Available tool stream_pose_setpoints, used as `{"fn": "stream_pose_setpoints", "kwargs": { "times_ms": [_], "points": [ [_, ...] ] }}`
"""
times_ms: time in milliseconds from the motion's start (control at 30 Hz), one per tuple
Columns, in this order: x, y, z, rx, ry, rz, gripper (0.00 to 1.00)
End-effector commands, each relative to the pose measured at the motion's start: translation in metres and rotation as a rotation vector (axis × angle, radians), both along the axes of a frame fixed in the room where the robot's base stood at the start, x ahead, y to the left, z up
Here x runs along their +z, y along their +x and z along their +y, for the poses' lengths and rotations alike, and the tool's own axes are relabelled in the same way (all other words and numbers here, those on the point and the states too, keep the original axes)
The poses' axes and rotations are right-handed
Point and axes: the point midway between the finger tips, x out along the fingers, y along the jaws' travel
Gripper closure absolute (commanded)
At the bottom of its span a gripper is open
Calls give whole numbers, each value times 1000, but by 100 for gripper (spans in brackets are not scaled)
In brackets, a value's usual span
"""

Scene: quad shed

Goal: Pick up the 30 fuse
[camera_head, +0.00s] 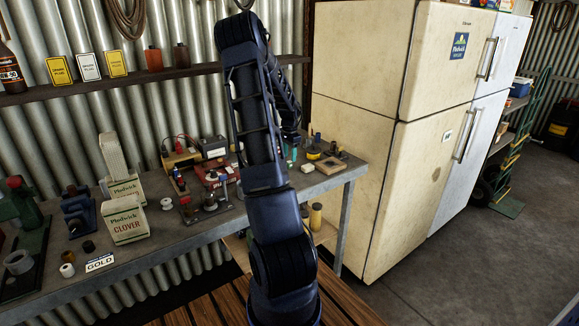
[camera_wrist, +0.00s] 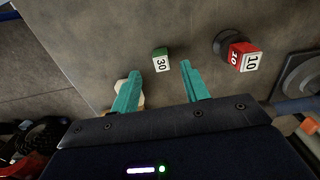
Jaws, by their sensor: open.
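The 30 fuse (camera_wrist: 160,59) is a small block with a green top and a white face marked 30. In the wrist view it sits on the grey bench top, just beyond and between my fingertips. My gripper (camera_wrist: 159,72) is open, with its two teal fingers apart on either side of the fuse's line and nothing between them. In the head view my gripper (camera_head: 291,151) hangs over the right part of the bench, mostly behind my arm. I cannot make out the 30 fuse in that view.
A red fuse marked 10 (camera_wrist: 243,57) stands to the right, by a dark round thing. A pale object (camera_wrist: 122,104) lies partly behind the left finger. The grey workbench (camera_head: 190,240) carries tools and boxes; a cream fridge (camera_head: 375,150) stands beside its right end.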

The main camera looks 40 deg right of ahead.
Motion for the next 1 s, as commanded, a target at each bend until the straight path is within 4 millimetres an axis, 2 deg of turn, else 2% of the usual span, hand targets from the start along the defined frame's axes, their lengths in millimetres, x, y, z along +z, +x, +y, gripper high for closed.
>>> {"fn": "stream_pose_setpoints", "kwargs": {
  "times_ms": [300,567,667,800,1000],
  "points": [
    [-41,2,0,0,0,3,55],
    [-46,2,0,0,0,0,55],
    [-45,2,0,0,0,1,70],
    [-45,2,0,1,0,1,98],
    [-45,2,0,0,0,1,100]
  ]
}}
